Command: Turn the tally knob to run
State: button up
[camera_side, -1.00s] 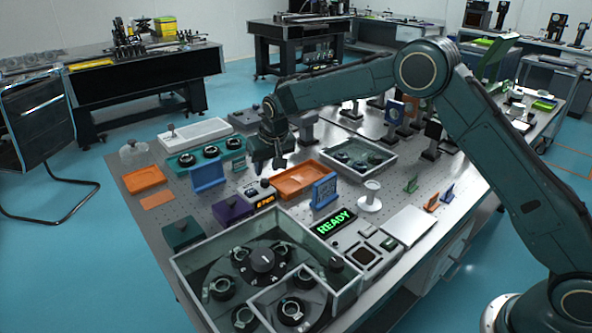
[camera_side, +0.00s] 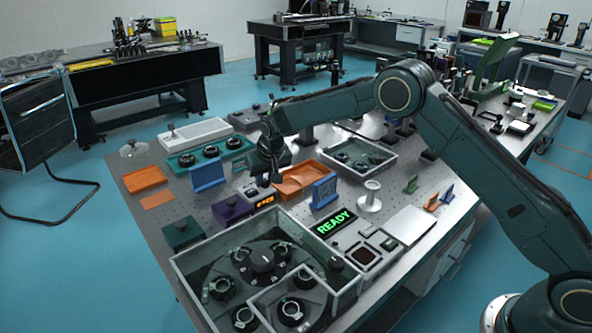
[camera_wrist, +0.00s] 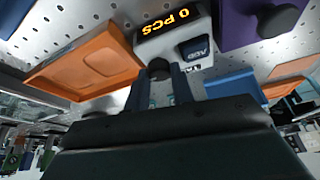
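The tally is a small white box (camera_wrist: 203,45) with a glowing orange display reading "0 PCS" and a dark lettered plate, seen upside down in the wrist view. Its display also shows in the side view (camera_side: 264,201). The dark round tally knob (camera_wrist: 158,67) is at the near edge of the box in the wrist view. My gripper (camera_wrist: 160,86) has its two fingers apart, with the knob between or just beyond their tips; I cannot tell whether they touch it. In the side view my gripper (camera_side: 265,180) is low over the tally and hides the knob.
An orange tray (camera_side: 290,190) lies right beside the tally. A purple box (camera_side: 231,210) is on its other side. A blue stand (camera_side: 208,174) rises behind, and a blue upright frame (camera_side: 324,190) stands to the right. A green "READY" sign (camera_side: 336,222) is nearer the front.

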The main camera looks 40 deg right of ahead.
jog(key=shift+n, duration=0.4)
jog(key=shift+c, duration=0.3)
jog(key=n+y, duration=0.1)
jog(key=n, duration=0.2)
jog(key=shift+d+y, duration=0.15)
jog(key=shift+y, duration=0.15)
jog(key=n+y, duration=0.1)
jog(key=n, duration=0.3)
jog(key=shift+d, duration=0.1)
jog(key=n+y, duration=0.1)
jog(key=n, duration=0.1)
jog(key=n+g, duration=0.1)
jog(key=n, duration=0.1)
jog(key=shift+w+n+y, duration=0.1)
jog(key=shift+n+y, duration=0.2)
jog(key=shift+y, duration=0.1)
jog(key=shift+n+g+y, duration=0.3)
jog(key=shift+n+g, duration=0.6)
jog(key=shift+n, duration=1.2)
jog(key=o, duration=0.7)
